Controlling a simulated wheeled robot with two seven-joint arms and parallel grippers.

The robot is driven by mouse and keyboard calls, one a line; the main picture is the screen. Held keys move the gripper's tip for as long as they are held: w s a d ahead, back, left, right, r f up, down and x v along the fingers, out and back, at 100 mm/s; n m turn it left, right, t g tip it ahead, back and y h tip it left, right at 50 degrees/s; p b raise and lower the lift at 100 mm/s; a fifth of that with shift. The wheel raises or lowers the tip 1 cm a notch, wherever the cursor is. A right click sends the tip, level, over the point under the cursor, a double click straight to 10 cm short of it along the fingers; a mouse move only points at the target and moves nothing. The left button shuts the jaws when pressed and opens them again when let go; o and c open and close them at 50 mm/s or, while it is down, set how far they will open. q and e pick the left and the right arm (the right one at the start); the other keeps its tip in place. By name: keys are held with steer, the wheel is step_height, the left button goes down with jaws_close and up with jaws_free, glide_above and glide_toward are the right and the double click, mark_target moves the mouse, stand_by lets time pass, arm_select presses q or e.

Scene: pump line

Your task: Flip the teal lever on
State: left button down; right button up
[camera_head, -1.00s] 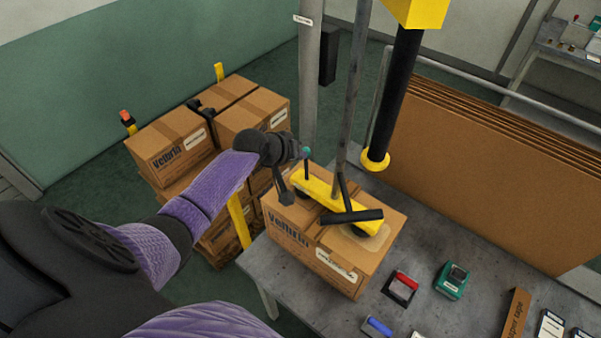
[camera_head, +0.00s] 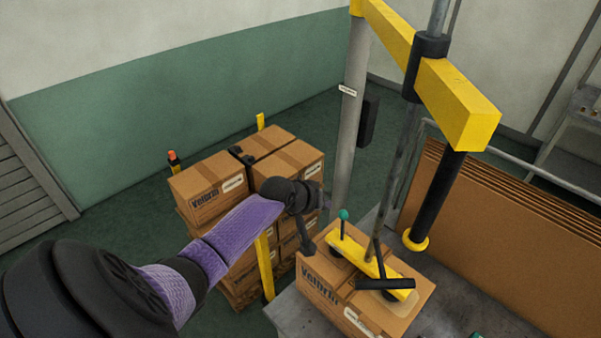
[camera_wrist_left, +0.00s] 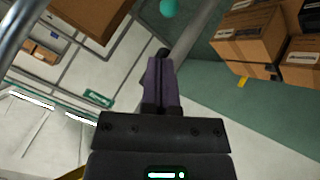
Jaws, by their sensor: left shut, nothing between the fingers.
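The teal lever (camera_head: 343,215) is a teal ball on a thin dark stem. It stands nearly upright on the yellow lifter bar (camera_head: 357,257), near the bar's left end. The bar lies on top of a cardboard box. My left gripper (camera_head: 325,202) is just left of the teal ball in the head view, apart from it in the picture. In the left wrist view the teal ball (camera_wrist_left: 169,7) shows at the top edge, beyond the shut fingertips (camera_wrist_left: 162,53). The fingers hold nothing. My right gripper is not in view.
A yellow hoist arm (camera_head: 440,85) and a black tube (camera_head: 437,200) hang over the bar's right side. A grey post (camera_head: 349,130) stands behind. Stacked boxes (camera_head: 245,185) stand behind my left forearm. Flat cardboard sheets (camera_head: 500,235) lean at the right.

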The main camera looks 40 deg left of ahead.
arm_select(q)
steer(key=s+a+r, duration=0.1)
steer(key=s+r, duration=0.3)
steer(key=r, duration=0.2)
steer(key=shift+a, duration=0.35)
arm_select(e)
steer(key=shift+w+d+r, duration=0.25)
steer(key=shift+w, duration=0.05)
